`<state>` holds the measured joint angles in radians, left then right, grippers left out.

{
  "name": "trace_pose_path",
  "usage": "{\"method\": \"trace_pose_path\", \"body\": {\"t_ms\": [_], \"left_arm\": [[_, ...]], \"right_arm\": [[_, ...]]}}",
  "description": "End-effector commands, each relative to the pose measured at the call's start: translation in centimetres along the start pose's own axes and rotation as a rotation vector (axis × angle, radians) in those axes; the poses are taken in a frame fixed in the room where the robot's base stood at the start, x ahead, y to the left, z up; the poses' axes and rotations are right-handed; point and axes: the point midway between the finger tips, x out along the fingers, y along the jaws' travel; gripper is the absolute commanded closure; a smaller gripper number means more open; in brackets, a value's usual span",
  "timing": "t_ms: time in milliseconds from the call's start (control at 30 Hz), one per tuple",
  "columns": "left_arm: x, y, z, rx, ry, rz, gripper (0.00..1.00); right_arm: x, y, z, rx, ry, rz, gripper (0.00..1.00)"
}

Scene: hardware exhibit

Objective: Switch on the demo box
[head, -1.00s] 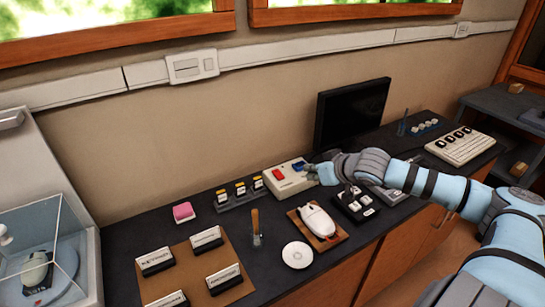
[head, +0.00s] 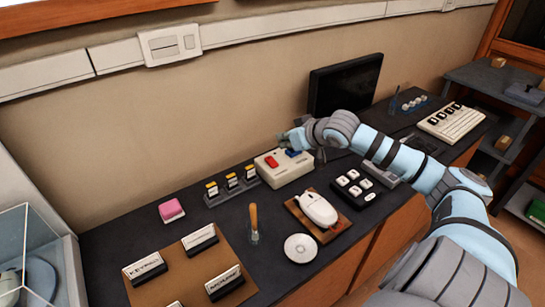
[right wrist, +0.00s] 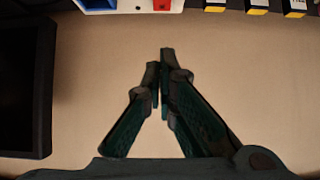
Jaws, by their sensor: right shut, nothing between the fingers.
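The demo box (head: 284,176) is a cream box on the dark counter, with a red switch (head: 271,161) and a blue switch (head: 293,153) on top. Which way the switches are set is too small to tell. My right gripper (head: 286,138) is shut and empty, above and behind the box's far right edge near the blue switch. In the right wrist view its shut fingers (right wrist: 160,72) are in front of the bare beige wall. The box's edge (right wrist: 128,5) with blue and red parts shows at the top there. My left gripper is not in view.
Several yellow-topped small blocks in a rack (head: 231,187) stand left of the box. A dark monitor (head: 345,84) stands behind right, and a black keypad (head: 354,188) and a white mouse (head: 319,209) are in front.

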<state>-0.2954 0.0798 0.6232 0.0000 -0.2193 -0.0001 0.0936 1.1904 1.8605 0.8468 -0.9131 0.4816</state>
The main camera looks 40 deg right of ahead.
Motion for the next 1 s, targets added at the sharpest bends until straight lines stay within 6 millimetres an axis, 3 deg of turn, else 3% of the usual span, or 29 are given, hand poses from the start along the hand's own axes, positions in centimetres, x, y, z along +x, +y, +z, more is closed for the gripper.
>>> {"method": "trace_pose_path", "body": {"t_ms": [300,400,633,1000], "left_arm": [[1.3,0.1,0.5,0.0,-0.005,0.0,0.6],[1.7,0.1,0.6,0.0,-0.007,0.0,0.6],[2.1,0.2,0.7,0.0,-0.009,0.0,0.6],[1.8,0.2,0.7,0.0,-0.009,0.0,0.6]], "right_arm": [[7.2,0.0,0.1,0.007,-0.001,0.0,1.0],[8.5,0.1,1.4,0.0,-0.006,0.002,1.0],[10.0,0.1,2.9,-0.002,-0.003,0.004,1.0],[10.0,0.2,2.9,-0.001,-0.007,0.005,1.0]]}}
